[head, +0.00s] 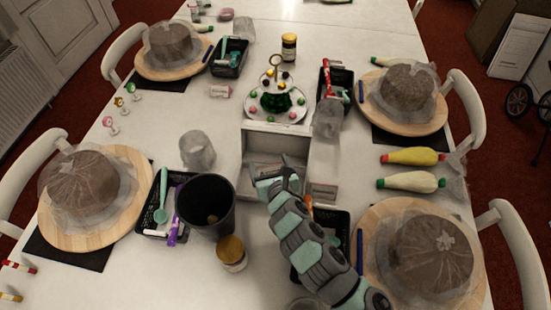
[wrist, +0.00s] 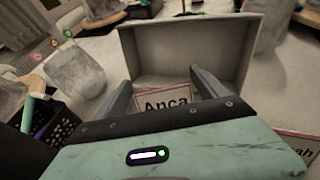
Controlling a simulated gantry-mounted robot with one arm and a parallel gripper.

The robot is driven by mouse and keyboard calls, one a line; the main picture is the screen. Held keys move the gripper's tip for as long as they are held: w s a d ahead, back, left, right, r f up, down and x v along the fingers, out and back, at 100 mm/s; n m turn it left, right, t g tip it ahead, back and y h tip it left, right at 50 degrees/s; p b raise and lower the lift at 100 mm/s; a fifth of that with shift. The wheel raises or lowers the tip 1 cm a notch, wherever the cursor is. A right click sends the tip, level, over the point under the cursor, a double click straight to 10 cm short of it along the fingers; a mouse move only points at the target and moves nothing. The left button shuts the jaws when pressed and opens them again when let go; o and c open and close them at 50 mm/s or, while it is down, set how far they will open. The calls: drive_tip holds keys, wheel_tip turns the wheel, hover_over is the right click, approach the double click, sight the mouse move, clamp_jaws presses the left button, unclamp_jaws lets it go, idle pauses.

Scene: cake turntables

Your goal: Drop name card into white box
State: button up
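The white box (head: 278,131) stands mid-table, its open side facing me. In the wrist view its grey inner back wall (wrist: 190,48) shows beyond the fingers. A white name card with a red border, reading "Anca" (wrist: 166,101), shows between my fingers, low at the front of the box. My gripper (head: 272,178) is at the box's open front; in the wrist view its two fingers (wrist: 162,80) are spread apart. I cannot tell whether they touch the card's edges. A second red-bordered card, ending in "ah" (wrist: 299,147), lies at the right and is partly cut off.
A tiered stand (head: 276,101) is at the box's far side. A black cup (head: 206,205), a brown-lidded jar (head: 232,252) and a clear wrapped cup (head: 197,150) stand left of my arm. Wrapped cakes on wooden turntables line both sides.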

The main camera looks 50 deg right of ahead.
drive_tip(key=o, duration=0.3)
drive_tip(key=shift+s+a+r, duration=0.15)
drive_tip(key=shift+s+r, duration=0.2)
drive_tip(key=shift+s, duration=0.05)
drive_tip(key=p+v, duration=0.3)
drive_tip(key=v, duration=0.6)
drive_tip(key=shift+s+a+r+p, duration=0.1)
drive_tip(key=shift+s+a+p, duration=0.2)
drive_tip(key=shift+p, duration=0.05)
